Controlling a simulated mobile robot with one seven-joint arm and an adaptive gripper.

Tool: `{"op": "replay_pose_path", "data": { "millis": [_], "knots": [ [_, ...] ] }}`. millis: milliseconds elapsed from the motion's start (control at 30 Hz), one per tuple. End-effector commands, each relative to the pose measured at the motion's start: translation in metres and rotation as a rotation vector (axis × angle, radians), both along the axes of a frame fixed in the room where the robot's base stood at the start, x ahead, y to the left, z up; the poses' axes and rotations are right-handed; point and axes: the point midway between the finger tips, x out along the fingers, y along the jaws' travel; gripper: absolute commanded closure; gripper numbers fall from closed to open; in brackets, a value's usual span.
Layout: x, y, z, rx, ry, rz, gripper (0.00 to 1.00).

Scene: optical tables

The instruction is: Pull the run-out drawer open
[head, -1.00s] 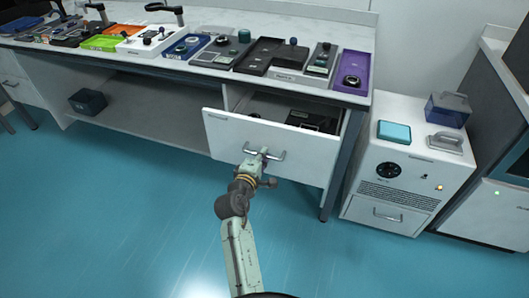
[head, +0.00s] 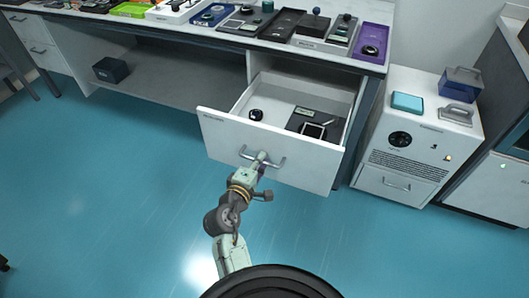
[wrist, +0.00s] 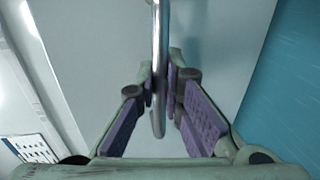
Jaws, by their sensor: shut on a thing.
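The run-out drawer (head: 222,133) stands well out from under the bench, its white front facing me. Inside it lie a small dark round item (head: 256,114) and a dark tray with a pale-framed square piece (head: 313,130). My gripper (head: 260,160) is at the drawer's metal bar handle (head: 277,163). In the wrist view the handle (wrist: 160,60) runs between the two purple-padded fingers, and my gripper (wrist: 165,90) is shut on it. The fingertips are close to the drawer front (wrist: 225,50).
The bench top (head: 225,37) carries several trays and instruments. A white cabinet (head: 420,140) with a dial stands right of the drawer, a blue box (head: 461,83) on top. A dark bin (head: 110,69) sits on the low shelf. The blue floor (head: 110,190) is clear to the left.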

Motion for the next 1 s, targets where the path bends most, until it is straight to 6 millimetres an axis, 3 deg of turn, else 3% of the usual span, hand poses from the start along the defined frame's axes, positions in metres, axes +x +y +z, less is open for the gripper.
{"op": "replay_pose_path", "data": {
  "millis": [533, 567, 800, 1000],
  "knots": [
    [-0.0091, 0.0032, 0.0006, 0.0, -0.001, 0.0, 1.0],
    [-0.0091, 0.0032, 0.0006, 0.0, -0.001, 0.0, 0.9],
    [-0.0091, 0.0032, 0.0004, 0.0, -0.001, 0.0, 0.74],
    [-0.009, 0.0031, 0.0002, 0.0, 0.0, 0.0, 0.71]
  ]
}}
